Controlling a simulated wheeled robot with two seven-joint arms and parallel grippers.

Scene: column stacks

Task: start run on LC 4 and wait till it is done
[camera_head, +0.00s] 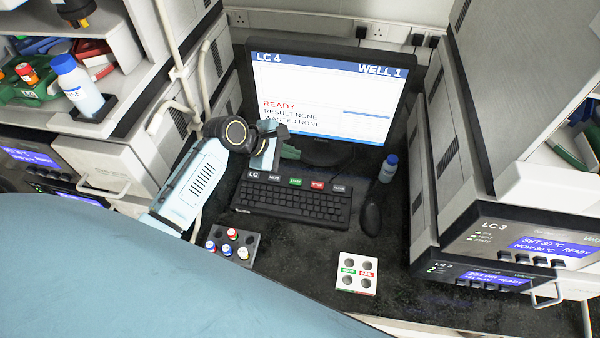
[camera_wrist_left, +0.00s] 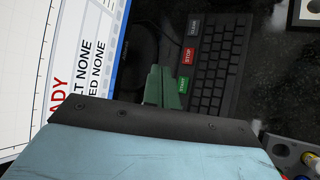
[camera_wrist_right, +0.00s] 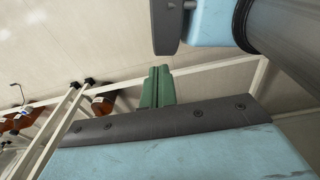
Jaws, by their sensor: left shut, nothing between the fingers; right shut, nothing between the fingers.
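The monitor (camera_head: 330,90) shows LC 4, WELL 1, a red READY, RESULT NONE and WANTED NONE. The black keyboard (camera_head: 292,200) lies in front of it, with labelled keys along its top edge: LC, NEXT, a green START key (camera_head: 295,181), a red STOP key (camera_head: 317,184) and CLEAR. My left gripper (camera_head: 290,152) is shut and empty, just above the keyboard's back edge. In the left wrist view its green fingertips (camera_wrist_left: 163,88) are beside the green START key (camera_wrist_left: 182,85); I cannot tell whether they touch. My right gripper (camera_wrist_right: 157,87) is shut and empty, facing a wall and shelf posts.
A dark vial rack (camera_head: 232,246) and a white PASS/FAIL tray (camera_head: 356,272) stand in front of the keyboard. A mouse (camera_head: 371,219) and a small blue-capped bottle (camera_head: 388,168) are at its right. LC 3 units (camera_head: 530,240) stand at the right.

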